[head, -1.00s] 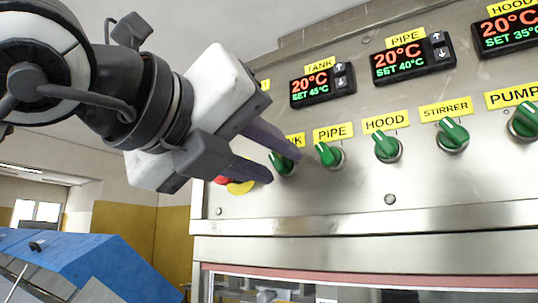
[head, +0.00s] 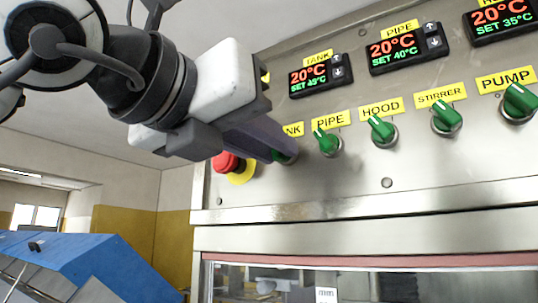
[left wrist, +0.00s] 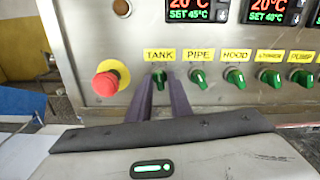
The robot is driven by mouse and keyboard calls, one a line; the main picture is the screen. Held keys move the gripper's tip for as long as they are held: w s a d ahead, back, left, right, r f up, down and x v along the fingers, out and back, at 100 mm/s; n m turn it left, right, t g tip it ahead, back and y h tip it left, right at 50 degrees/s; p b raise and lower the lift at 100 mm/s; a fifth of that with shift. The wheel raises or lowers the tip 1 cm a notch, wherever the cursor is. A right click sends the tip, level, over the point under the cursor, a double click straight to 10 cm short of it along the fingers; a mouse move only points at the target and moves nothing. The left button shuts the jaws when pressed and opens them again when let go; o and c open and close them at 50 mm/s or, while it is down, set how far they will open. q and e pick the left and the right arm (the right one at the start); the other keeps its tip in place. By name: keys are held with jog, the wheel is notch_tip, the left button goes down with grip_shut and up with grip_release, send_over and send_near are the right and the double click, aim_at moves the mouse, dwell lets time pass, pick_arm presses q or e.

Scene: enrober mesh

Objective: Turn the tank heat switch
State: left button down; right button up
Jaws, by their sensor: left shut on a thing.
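The green tank heat switch (left wrist: 159,76) sits under the yellow TANK label (left wrist: 160,55) on the steel panel. In the head view it is mostly hidden behind my left gripper's fingers, with a bit of its base (head: 290,158) showing. My left gripper (head: 277,152) is shut on the switch, its two dark fingers on either side of the knob, as the left wrist view (left wrist: 160,88) also shows. The tank display (head: 315,76) reads 20°C, set 45°C. My right gripper is not in view.
A red emergency button (head: 226,163) on a yellow disc is close beside the fingers. The pipe (head: 327,142), hood (head: 381,130), stirrer (head: 446,118) and pump (head: 518,101) switches line up to the right. A blue machine (head: 85,265) stands at lower left.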

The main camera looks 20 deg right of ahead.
pick_arm(q)
jog(key=shift+m+b, duration=0.55)
jog(key=shift+m, duration=3.15)
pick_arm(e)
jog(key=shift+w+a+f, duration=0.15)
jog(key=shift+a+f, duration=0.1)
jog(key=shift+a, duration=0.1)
pick_arm(q)
jog(key=c, duration=1.8)
grip_release()
jog(key=shift+c, duration=0.2)
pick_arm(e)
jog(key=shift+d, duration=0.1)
